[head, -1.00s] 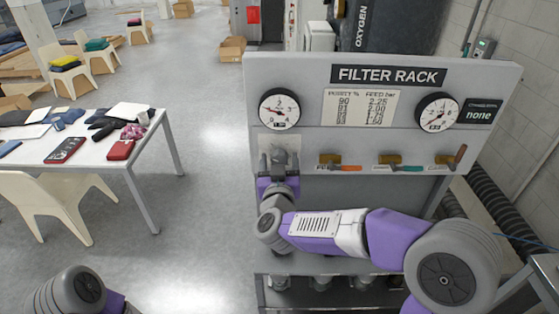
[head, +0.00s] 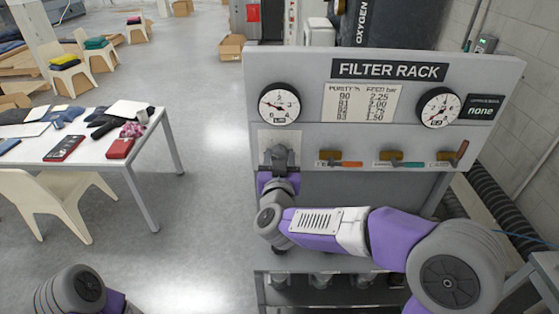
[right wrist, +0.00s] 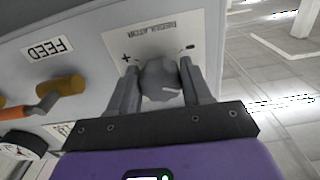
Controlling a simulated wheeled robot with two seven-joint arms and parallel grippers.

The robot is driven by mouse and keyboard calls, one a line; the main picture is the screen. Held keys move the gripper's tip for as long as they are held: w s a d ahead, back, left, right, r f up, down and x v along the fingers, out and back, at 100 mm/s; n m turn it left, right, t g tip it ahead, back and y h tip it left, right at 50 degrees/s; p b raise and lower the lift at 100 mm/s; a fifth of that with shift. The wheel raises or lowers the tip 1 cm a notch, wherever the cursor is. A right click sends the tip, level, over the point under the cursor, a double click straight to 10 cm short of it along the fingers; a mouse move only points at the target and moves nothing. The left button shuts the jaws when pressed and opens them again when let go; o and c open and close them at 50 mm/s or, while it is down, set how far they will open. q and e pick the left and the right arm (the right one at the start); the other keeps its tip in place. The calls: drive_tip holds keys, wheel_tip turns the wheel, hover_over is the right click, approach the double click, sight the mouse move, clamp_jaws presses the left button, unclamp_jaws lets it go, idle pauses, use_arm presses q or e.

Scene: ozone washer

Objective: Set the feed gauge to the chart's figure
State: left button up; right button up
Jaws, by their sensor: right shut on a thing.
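A round grey knob (right wrist: 162,82) sits on a white plate (right wrist: 128,45) marked + and −. My right gripper (right wrist: 160,88) is shut on the knob, one finger on each side, and also shows in the head view (head: 279,158). There its arm covers part of the rack below the knob. The white chart (head: 360,102) lists purity and feed figures, about 2.25 down to 1.50 bar. A left dial gauge (head: 279,104) and a right dial gauge (head: 438,108) flank the chart; their small readouts are too blurred to read surely. My left gripper is out of view.
Below the chart are several valves with coloured handles, orange (head: 352,164), teal (head: 408,164) and brown (head: 462,150). A label (right wrist: 46,48) reads FEED. A table with items (head: 150,200) stands left; floor between is clear.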

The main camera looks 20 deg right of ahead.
drive_tip(key=shift+a+f+m+b, duration=0.1)
drive_tip(key=shift+f+m+b, duration=0.1)
drive_tip(key=shift+m+b, duration=0.95)
drive_tip(key=m+b, duration=0.3)
drive_tip(key=shift+m, duration=0.35)
drive_tip(key=m+b, duration=0.2)
drive_tip(key=m, duration=0.1)
drive_tip(key=shift+a, duration=0.1)
drive_tip(key=shift+r+m+b, duration=0.15)
drive_tip(key=shift+m+b, duration=0.95)
drive_tip(key=shift+m, duration=0.5)
drive_tip(key=o, duration=1)
drive_tip(key=shift+r, duration=0.1)
